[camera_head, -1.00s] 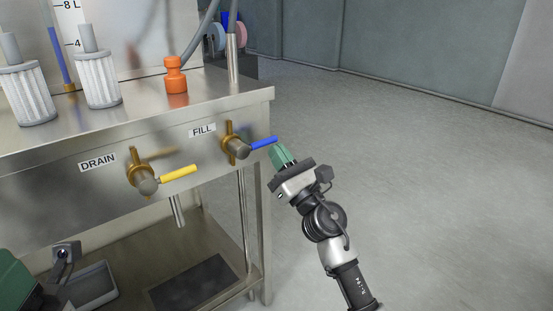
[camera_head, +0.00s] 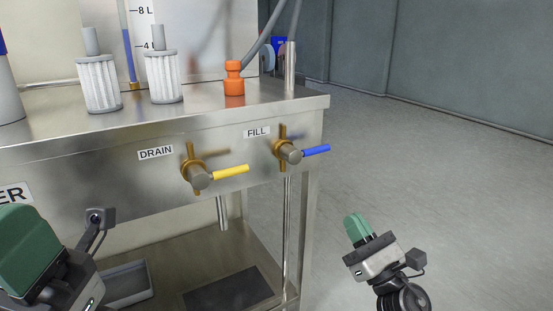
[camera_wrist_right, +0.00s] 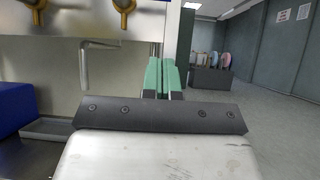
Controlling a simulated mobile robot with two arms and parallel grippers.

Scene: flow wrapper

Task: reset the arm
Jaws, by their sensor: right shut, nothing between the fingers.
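My right gripper (camera_head: 354,222) has green fingers that are shut with nothing between them. It is over open floor, right of the steel bench and below the blue FILL valve handle (camera_head: 316,150), apart from both. In the right wrist view its green fingers (camera_wrist_right: 160,72) stand close together beside a bench leg. My left gripper (camera_head: 30,245) shows at the lower left of the head view, in front of the bench. Its green finger is seen from the side, so its opening is hidden.
The steel bench (camera_head: 110,190) carries white filter cartridges (camera_head: 164,78) and an orange fitting (camera_head: 234,80). A yellow DRAIN handle (camera_head: 230,172) also sticks out from its front. A tray (camera_head: 130,285) lies on the lower shelf. The floor at right is clear.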

